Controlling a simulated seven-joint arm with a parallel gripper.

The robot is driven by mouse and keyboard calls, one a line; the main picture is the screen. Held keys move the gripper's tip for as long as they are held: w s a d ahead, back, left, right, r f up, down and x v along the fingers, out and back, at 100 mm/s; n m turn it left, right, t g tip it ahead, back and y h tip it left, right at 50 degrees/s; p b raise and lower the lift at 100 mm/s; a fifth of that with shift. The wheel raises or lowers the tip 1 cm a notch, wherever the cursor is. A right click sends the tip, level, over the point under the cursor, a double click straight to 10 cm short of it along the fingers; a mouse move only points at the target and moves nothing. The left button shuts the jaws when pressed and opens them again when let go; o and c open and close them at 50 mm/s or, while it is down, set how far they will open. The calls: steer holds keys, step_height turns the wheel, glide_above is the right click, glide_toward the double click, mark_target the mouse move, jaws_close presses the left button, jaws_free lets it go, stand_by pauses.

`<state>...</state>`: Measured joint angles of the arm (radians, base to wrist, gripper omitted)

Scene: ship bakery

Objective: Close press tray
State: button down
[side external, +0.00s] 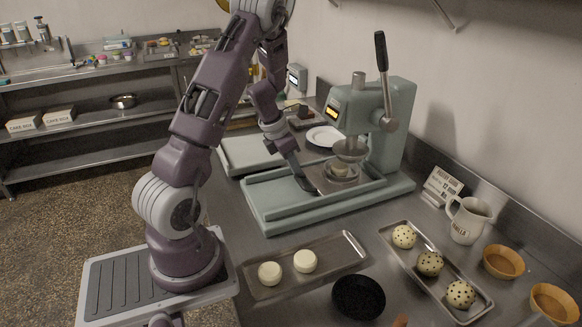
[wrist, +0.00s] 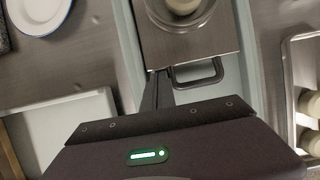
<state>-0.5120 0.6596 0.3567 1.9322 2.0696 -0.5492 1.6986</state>
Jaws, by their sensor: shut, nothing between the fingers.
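The press (side external: 394,120) is a pale green machine on the metal counter, with a long base and a raised black-handled lever. Its metal press tray (side external: 317,178) sits between the base rails, near the press head, and carries a round dish with a pale dough piece (side external: 340,169). In the wrist view the tray (wrist: 190,46) shows a dark loop handle (wrist: 211,73) on its near edge. My gripper (side external: 305,184) is shut and empty, low over the base at the tray's near edge. Its fingers (wrist: 156,78) are beside the handle; whether they touch the tray, I cannot tell.
A tray with two white rounds (side external: 331,246), a black bowl (side external: 358,297) and a tray of speckled balls (side external: 401,262) stand in front of the press. A jug (side external: 467,220) and a sign are at right. A white plate (side external: 325,136) lies behind the base.

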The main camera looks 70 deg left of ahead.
mark_target(308, 170)
steer(key=shift+w+r, duration=0.1)
steer(key=shift+w, duration=1.55)
